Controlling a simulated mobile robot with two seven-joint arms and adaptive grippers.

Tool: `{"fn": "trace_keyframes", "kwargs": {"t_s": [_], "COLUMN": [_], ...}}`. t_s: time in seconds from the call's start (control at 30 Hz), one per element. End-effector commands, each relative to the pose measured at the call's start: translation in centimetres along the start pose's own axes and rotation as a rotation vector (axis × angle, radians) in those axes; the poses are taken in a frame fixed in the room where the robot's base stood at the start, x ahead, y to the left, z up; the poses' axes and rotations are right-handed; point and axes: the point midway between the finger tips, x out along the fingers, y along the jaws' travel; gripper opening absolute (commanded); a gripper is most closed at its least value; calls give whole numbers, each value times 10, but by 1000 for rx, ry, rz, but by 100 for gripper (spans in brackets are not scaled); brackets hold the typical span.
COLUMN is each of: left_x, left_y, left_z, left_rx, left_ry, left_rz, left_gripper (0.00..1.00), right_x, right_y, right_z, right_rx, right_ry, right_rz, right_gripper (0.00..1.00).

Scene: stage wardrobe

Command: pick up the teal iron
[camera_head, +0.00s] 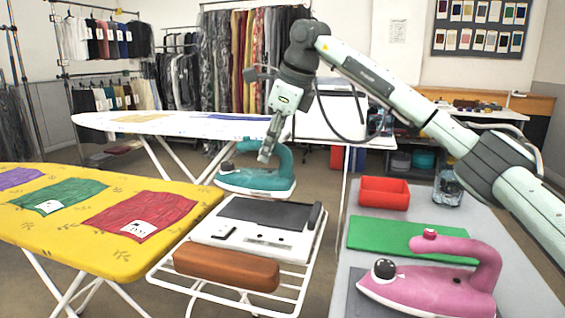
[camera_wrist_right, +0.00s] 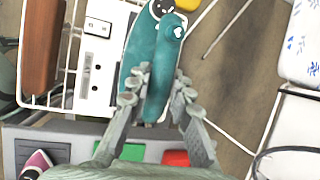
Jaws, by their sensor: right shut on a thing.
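The teal iron (camera_head: 254,174) is above the far end of the white wire rack in the head view, its sole facing down. In the right wrist view the iron (camera_wrist_right: 136,48) shows from above, with its handle (camera_wrist_right: 157,95) between the fingers. My right gripper (camera_head: 265,154) reaches down to the iron and is shut on its handle; it also shows in the right wrist view (camera_wrist_right: 157,92). I cannot tell whether the iron's sole touches the rack. My left gripper is in neither view.
A white device with a dark top (camera_head: 263,232) and a brown block (camera_head: 226,268) lie on the rack (camera_head: 160,268). A yellow ironing board (camera_head: 60,242) stands left. The grey table (camera_head: 516,268) at right holds a pink iron (camera_head: 428,284), a green mat (camera_head: 372,236) and a red tray (camera_head: 384,196).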

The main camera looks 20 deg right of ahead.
Motion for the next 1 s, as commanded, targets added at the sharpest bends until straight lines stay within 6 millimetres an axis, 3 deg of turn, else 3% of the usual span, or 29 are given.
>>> {"fn": "trace_keyframes", "kwargs": {"t_s": [0.03, 0.2, 0.43, 0.73, 0.83, 1.0], "left_x": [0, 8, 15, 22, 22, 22], "left_y": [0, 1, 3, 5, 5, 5], "left_z": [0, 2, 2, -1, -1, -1], "left_rx": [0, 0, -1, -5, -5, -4], "left_ry": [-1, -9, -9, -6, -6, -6], "left_rz": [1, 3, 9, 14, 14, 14], "left_gripper": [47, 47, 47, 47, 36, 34], "right_x": [-6, -12, -18, -21, -21, -21], "right_y": [1, 4, 7, 8, 8, 8], "right_z": [15, 51, 85, 101, 102, 102], "right_rx": [-2, 0, 2, 2, 2, 2], "right_ry": [-6, -5, -4, -3, -3, -3], "right_rz": [-4, -3, -3, -4, -3, -3], "right_gripper": [0, 0, 0, 0, 0, 0]}}
